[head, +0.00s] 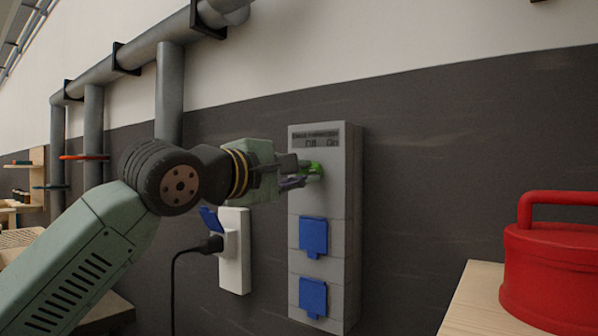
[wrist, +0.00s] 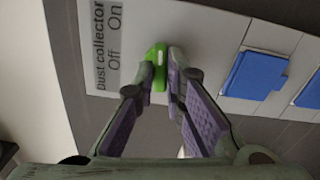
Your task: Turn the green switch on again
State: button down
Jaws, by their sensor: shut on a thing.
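The green switch (head: 316,168) sits on the upper front of a tall grey box (head: 353,200) on the wall. In the wrist view the green switch (wrist: 157,62) is a rounded bar between my fingertips, level with the "Off" word rather than "On". The label (head: 315,137) above it reads "Dust collector", with Off at left and On at right. My gripper (head: 305,172) reaches in from the left and is shut on the switch; its fingers (wrist: 162,67) partly hide the switch's sides.
Two blue socket covers (head: 313,237) (head: 313,297) are on the box below the switch. A white socket (head: 234,255) with a black plug (head: 209,245) hangs at its left. A red lidded container (head: 552,270) stands on a wooden surface at right. Grey pipes (head: 169,95) run along the wall.

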jog(key=shift+m, duration=0.8)
jog(key=c, duration=1.7)
grip_release()
jog(key=shift+o, duration=0.2)
jog(key=v, duration=1.2)
